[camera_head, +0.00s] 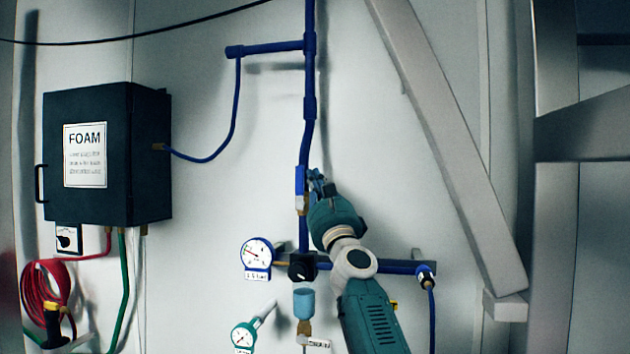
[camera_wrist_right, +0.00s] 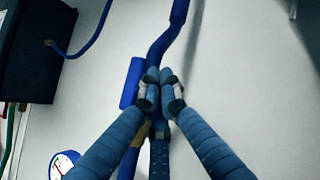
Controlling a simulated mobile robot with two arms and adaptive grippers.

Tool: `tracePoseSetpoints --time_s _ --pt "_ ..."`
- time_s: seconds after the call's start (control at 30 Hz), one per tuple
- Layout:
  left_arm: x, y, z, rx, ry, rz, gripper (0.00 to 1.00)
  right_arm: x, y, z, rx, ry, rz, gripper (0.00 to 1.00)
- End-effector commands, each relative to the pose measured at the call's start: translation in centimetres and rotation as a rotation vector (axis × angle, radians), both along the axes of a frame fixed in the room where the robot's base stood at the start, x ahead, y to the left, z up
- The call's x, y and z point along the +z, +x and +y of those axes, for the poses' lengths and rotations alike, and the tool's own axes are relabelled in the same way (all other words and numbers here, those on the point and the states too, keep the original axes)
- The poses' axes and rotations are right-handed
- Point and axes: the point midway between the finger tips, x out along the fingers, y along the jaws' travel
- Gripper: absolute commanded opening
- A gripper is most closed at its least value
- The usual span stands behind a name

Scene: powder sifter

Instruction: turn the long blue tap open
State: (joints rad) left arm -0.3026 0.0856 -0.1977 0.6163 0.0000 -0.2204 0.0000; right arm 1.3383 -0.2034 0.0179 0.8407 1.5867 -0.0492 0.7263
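The long blue tap handle (camera_head: 299,180) stands upright on the vertical blue pipe, above a brass-coloured fitting, in the head view. In the right wrist view the handle (camera_wrist_right: 131,83) lies just left of my fingertips, parallel to the pipe. My right gripper (camera_head: 316,181) is just right of the handle in the head view. In the wrist view its fingertips (camera_wrist_right: 160,80) are close together, with nothing seen between them. The fingers cover part of the pipe and the handle's lower end. Whether a finger touches the handle cannot be told. My left gripper is not in view.
A dark FOAM box (camera_head: 105,155) hangs on the left wall. Below the tap are a round gauge (camera_head: 256,253), a black knob (camera_head: 301,266) and a horizontal blue pipe (camera_head: 400,267). A slanted grey beam (camera_head: 450,140) stands to the right. The wall left of the handle is clear.

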Motion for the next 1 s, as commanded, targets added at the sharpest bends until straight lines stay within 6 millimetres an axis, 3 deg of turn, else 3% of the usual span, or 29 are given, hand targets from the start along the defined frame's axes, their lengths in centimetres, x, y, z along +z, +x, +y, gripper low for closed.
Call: tracePoseSetpoints --time_s 0.37,0.6,1.0 --pt "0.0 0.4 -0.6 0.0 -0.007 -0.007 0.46 2.7 0.0 0.1 0.001 0.001 -0.001 0.0" --pt "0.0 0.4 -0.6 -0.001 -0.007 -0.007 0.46 8.1 0.1 0.0 0.001 -0.001 0.0 0.0" --pt "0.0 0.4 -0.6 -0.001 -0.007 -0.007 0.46 9.9 0.2 -0.1 0.0 0.001 0.002 0.0"
